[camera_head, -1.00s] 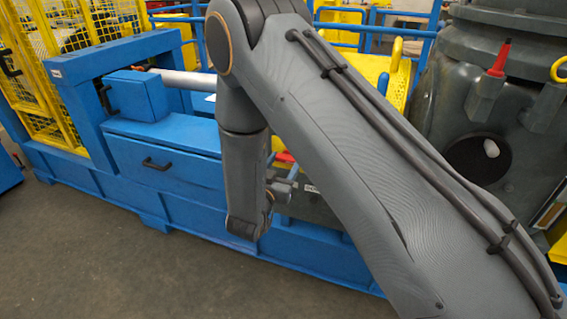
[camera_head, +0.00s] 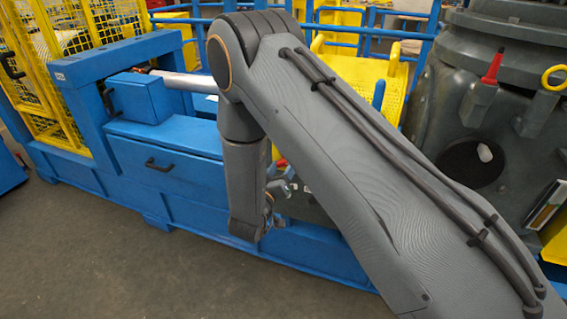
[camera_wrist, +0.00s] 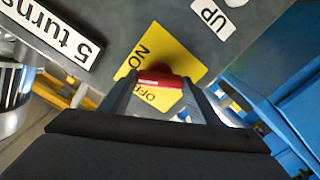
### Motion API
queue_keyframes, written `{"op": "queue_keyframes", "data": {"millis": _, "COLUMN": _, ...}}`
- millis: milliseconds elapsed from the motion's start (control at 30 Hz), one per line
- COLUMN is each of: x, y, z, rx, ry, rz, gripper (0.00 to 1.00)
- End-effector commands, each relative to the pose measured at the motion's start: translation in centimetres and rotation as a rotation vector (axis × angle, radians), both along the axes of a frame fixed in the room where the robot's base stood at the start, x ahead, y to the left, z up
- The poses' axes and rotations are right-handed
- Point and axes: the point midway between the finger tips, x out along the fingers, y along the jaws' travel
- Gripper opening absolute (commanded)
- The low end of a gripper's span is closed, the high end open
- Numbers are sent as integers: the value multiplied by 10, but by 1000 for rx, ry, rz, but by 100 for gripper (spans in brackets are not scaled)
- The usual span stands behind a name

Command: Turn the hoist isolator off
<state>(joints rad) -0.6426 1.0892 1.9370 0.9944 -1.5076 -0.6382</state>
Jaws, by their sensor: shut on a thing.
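In the wrist view, the isolator's red handle (camera_wrist: 160,79) lies across a yellow plate (camera_wrist: 172,50) on a grey panel. The plate carries the words ON and OFF, with OFF partly covered by the handle. My gripper (camera_wrist: 158,88) is shut on the red handle, one finger at each end of it. In the head view, my gripper (camera_head: 285,187) is small beside the grey panel on the blue machine, and my forearm hides most of the panel and the isolator.
The grey panel also bears an UP label (camera_wrist: 213,18) and a "5 turns" label (camera_wrist: 57,32). A round metal part (camera_wrist: 14,95) stands at the left of the wrist view. Blue machine framing (camera_wrist: 285,75) is close on the right. Grey floor (camera_head: 90,255) lies open in front.

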Motion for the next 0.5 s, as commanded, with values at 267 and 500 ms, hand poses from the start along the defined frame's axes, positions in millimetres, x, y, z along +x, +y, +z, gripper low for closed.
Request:
{"op": "queue_keyframes", "data": {"millis": 267, "x": 0, "y": 1, "z": 1, "rx": -246, "ry": 89, "rz": 3, "gripper": 34}}
{"op": "queue_keyframes", "data": {"millis": 500, "x": 0, "y": 2, "z": 1, "rx": -460, "ry": 166, "rz": 3, "gripper": 34}}
